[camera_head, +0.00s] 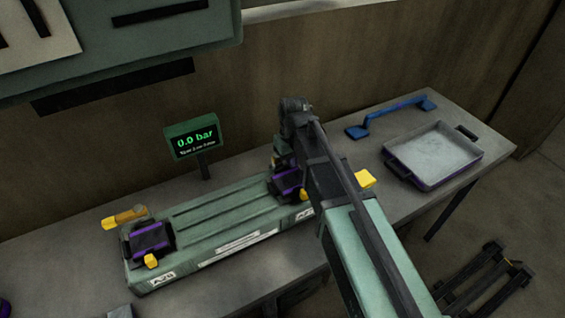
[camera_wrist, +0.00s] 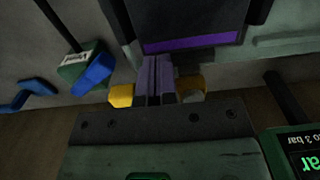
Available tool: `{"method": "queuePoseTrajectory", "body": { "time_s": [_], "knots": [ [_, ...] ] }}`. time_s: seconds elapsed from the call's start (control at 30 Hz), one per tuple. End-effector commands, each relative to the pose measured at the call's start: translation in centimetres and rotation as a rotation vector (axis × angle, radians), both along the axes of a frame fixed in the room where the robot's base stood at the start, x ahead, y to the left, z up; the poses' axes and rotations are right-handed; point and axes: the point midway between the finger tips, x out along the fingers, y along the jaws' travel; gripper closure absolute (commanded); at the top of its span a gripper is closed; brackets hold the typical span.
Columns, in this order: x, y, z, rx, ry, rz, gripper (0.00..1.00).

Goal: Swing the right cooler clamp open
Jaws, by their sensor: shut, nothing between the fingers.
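The cooler (camera_head: 220,222) is a long green ribbed box on the bench, with a black-and-purple clamp at each end. The right cooler clamp (camera_head: 287,181) is partly hidden behind my arm. In the wrist view, a dark block with a purple band (camera_wrist: 195,43) lies just beyond my gripper (camera_wrist: 155,78). My fingers are together and empty. A yellow handle shows on both sides of them (camera_wrist: 122,95); I cannot tell if they touch it. The left clamp (camera_head: 148,238) has yellow parts at its back and front. My fingertips are hidden in the head view.
A pressure display (camera_head: 193,140) reading 0.0 bar stands behind the cooler. A blue bar (camera_head: 393,115) and a shallow tray (camera_head: 433,157) sit on the bench to the right. A dark frame (camera_head: 485,280) lies on the floor at lower right. A wall closes the back.

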Motion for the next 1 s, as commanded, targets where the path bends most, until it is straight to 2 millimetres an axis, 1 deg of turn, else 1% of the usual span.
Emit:
{"method": "queuePoseTrajectory", "body": {
  "time_s": [0.07, 0.17, 0.3, 0.7, 1.0],
  "knots": [
    [0.0, 0.0, 0.2, 0.000, 0.000, 0.000, 1.00],
    [0.0, 0.0, 1.1, 0.000, 0.000, 0.000, 1.00],
    [0.0, 0.0, 3.2, 0.000, 0.000, 0.000, 1.00],
    [0.0, 0.0, 8.2, 0.000, 0.000, 0.000, 1.00],
    [0.0, 0.0, 8.0, 0.000, 0.000, -0.003, 1.00]
  ]
}}
